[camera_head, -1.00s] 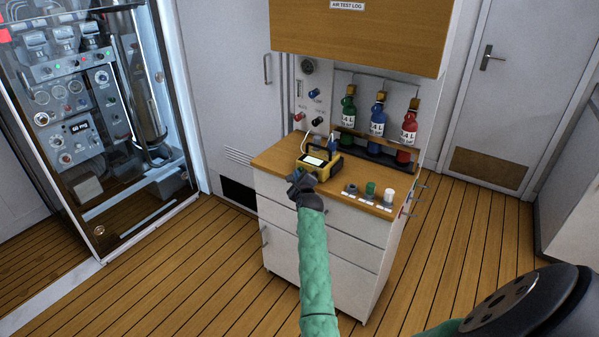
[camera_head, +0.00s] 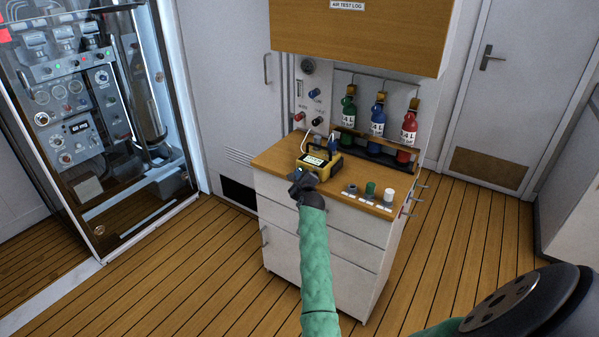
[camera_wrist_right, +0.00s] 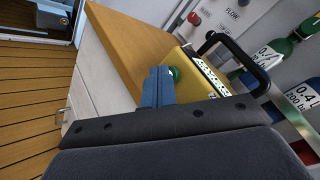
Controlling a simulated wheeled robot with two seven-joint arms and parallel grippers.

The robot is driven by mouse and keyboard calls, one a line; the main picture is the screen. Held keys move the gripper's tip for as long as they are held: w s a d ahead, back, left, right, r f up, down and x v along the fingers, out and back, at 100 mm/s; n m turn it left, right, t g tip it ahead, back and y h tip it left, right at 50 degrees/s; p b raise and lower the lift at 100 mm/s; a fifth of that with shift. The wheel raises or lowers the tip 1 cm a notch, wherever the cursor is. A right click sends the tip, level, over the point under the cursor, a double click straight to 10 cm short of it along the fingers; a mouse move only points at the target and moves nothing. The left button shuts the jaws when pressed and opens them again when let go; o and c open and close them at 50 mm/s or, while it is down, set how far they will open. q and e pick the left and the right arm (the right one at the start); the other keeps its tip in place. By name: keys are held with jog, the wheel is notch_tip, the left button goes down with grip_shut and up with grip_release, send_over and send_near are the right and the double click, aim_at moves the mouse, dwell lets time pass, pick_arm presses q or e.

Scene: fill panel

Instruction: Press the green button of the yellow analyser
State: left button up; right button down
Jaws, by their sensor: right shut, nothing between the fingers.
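The yellow analyser (camera_head: 327,170) stands on the wooden counter top, with a dark carry handle and a display (camera_head: 313,159). It also shows in the right wrist view (camera_wrist_right: 190,91). Its green button (camera_wrist_right: 174,73) is on the side facing my gripper. My right gripper (camera_head: 298,177) is shut and empty at the analyser's near left side. In the wrist view its blue fingers (camera_wrist_right: 160,72) end right beside the button. I cannot tell whether they touch it. My left gripper is not in view.
The counter (camera_head: 270,164) carries several small knobs or caps at its right front. Green, blue (camera_head: 377,122) and red bottles stand in a rack behind. A wooden cabinet (camera_head: 355,35) hangs above. A glass-fronted equipment cabinet is at left. The floor around the counter is clear.

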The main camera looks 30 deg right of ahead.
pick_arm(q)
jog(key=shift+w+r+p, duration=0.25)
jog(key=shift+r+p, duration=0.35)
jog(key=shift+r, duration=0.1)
pick_arm(e)
jog(key=shift+s+a, duration=0.4)
jog(key=shift+a, duration=0.4)
jog(key=shift+f, duration=0.1)
jog(key=shift+a, duration=0.1)
